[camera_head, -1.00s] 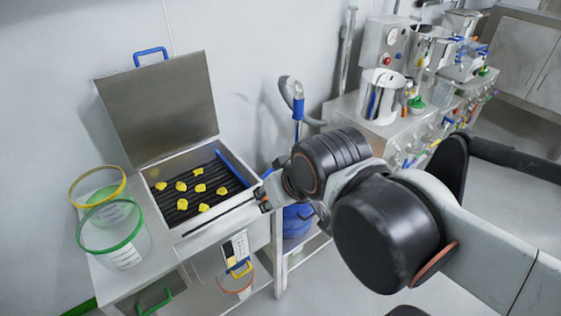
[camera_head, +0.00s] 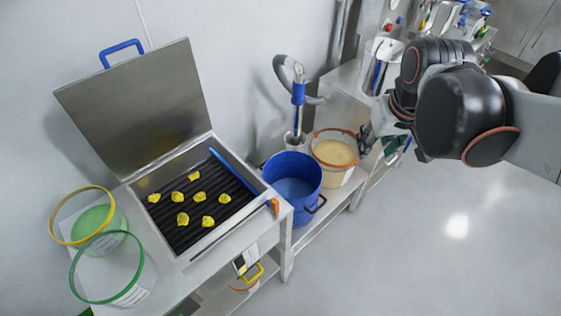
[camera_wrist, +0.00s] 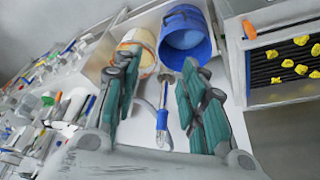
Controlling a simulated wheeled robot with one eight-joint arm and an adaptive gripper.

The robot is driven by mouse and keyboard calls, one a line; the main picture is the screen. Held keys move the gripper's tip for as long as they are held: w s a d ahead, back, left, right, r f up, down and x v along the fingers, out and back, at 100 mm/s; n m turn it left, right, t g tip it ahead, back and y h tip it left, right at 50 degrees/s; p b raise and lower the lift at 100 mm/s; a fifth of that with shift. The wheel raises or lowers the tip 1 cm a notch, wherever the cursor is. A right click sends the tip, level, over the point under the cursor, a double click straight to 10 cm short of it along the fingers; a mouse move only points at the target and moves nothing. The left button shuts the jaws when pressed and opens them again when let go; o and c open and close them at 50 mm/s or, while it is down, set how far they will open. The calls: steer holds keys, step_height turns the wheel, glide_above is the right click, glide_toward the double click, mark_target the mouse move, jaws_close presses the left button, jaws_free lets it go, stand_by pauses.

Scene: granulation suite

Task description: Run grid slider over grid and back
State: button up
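The grid (camera_head: 190,233) is a set of black bars inside an open metal box, with several yellow lumps lying on it. A blue bar (camera_head: 232,172), which looks like the grid slider, lies along the grid's right side. An orange knob (camera_head: 275,206) sits on the box's right front rim; whether it joins the blue bar is unclear. My gripper (camera_head: 378,143) is to the right of the box, apart from it, partly hidden by my arm. In the wrist view my gripper (camera_wrist: 160,66) has its green-padded fingers spread and empty, with the grid (camera_wrist: 285,65) off to the right.
The box's lid (camera_head: 140,105) stands open against the wall. A green-rimmed container (camera_head: 112,275) and a yellow-rimmed one (camera_head: 92,222) stand left. A blue bucket (camera_head: 292,182) and an orange-rimmed bucket (camera_head: 335,158) stand between box and gripper. The floor in front is clear.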

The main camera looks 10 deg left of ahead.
steer(key=w+a+f+n+g+p, duration=0.2)
steer(key=w+a+f, duration=0.2)
steer(key=w+a, duration=0.15)
steer(key=n+g+b, duration=0.2)
steer(key=n+b, duration=0.1)
steer(key=n, duration=0.3)
glide_toward(277, 214)
step_height(277, 214, down, 8)
steer(key=b, duration=0.9)
steer(key=shift+a, duration=0.15)
jaws_close()
steer(key=shift+s+a+b, duration=0.2)
steer(key=shift+s+a, duration=1.3)
steer(key=shift+s, duration=0.25)
steer(key=shift+s+a+b, duration=0.2)
steer(key=shift+s+a, duration=1.35)
steer(key=shift+s, duration=0.25)
steer(key=shift+s+a+b, duration=0.2)
steer(key=shift+s+a, duration=1.3)
steer(key=shift+s, duration=0.25)
steer(key=shift+s+a, duration=0.1)
